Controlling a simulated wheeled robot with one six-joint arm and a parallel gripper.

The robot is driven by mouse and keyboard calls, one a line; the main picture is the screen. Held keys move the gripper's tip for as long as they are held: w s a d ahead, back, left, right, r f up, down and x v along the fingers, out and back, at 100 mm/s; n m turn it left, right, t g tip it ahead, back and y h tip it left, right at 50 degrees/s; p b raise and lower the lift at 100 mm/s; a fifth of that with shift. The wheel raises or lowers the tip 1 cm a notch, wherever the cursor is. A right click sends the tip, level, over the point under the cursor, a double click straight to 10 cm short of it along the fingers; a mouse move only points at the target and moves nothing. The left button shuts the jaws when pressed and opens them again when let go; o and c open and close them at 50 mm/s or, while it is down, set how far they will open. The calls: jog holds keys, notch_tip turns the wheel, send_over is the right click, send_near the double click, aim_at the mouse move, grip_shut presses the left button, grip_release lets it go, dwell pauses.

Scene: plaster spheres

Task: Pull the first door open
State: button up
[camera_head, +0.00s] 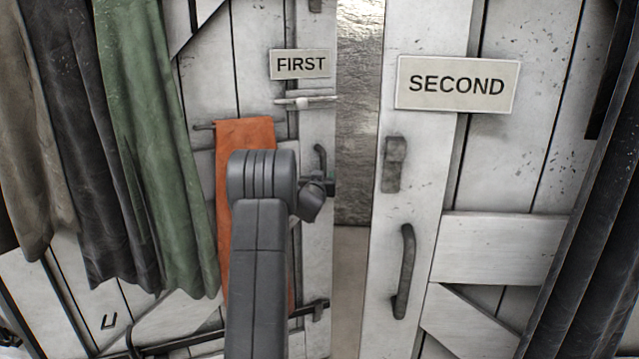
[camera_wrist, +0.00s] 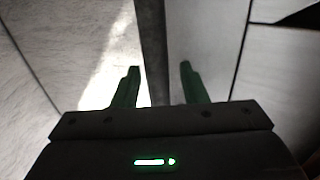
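The first door (camera_head: 306,268) is a white plank door bearing a FIRST sign (camera_head: 301,64). Its dark handle (camera_head: 319,155) shows just above my gripper (camera_head: 322,188), and my arm hides part of the door. My gripper is at the door's right edge. In the wrist view my gripper (camera_wrist: 159,66) has its two green fingers apart. A dark upright door edge (camera_wrist: 153,45) runs between them, and I see no handle there. I cannot tell whether the fingers touch the door. A gap shows right of the first door.
The second door (camera_head: 487,250), with a SECOND sign (camera_head: 457,85) and a dark handle (camera_head: 404,272), stands to the right. An orange cloth (camera_head: 243,135) hangs on the first door. Green (camera_head: 150,130) and dark (camera_head: 70,140) cloths hang at left. A dark curtain (camera_head: 590,240) hangs far right.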

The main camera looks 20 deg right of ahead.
jog(key=b+v, duration=0.2)
jog(key=v, duration=1.1)
jog(key=shift+s+a, duration=0.2)
jog(key=shift+s, duration=0.05)
jog(key=shift+w, duration=0.1)
jog(key=p+x, duration=0.2)
jog(key=x, duration=1.1)
jog(key=shift+w+d, duration=0.25)
jog(key=shift+d, duration=0.1)
jog(key=shift+s, duration=0.2)
jog(key=shift+r, duration=0.1)
